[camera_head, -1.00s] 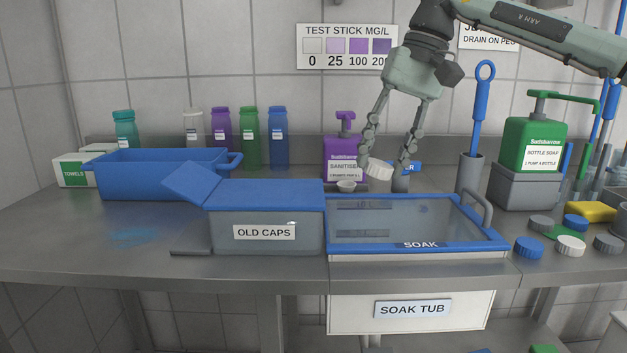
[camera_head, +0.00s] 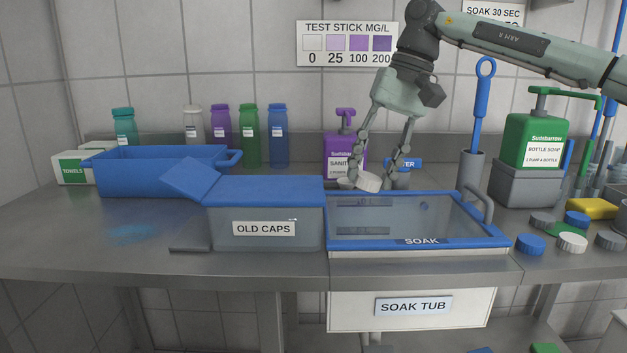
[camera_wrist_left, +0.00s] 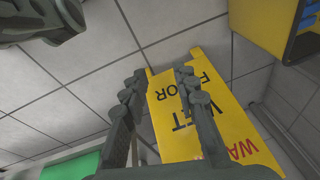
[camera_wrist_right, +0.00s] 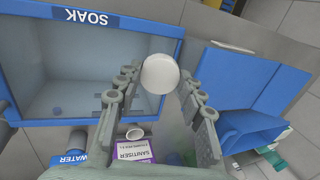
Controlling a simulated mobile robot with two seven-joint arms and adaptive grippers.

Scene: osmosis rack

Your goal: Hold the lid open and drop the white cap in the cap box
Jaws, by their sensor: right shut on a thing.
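The white cap (camera_head: 367,182) is held between the fingertips of my right gripper (camera_head: 374,178), above the back edge of the soak tub. The cap also shows in the right wrist view (camera_wrist_right: 160,73). The cap box (camera_head: 225,232), labelled OLD CAPS, stands left of the soak tub, apart from the cap. Its blue lid (camera_head: 268,190) lies flat over the top, with a tilted blue panel (camera_head: 192,178) at its left end. The inside is hidden from above. My left gripper (camera_wrist_left: 160,75) is open and empty, over the floor, outside the head view.
The covered soak tub (camera_head: 400,218) has a raised handle on its right. A blue crate (camera_head: 150,178) stands behind the cap box. A purple sanitiser bottle (camera_head: 345,143) stands behind my right gripper. Loose caps lie at the right. The counter's left front (camera_head: 80,245) is clear.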

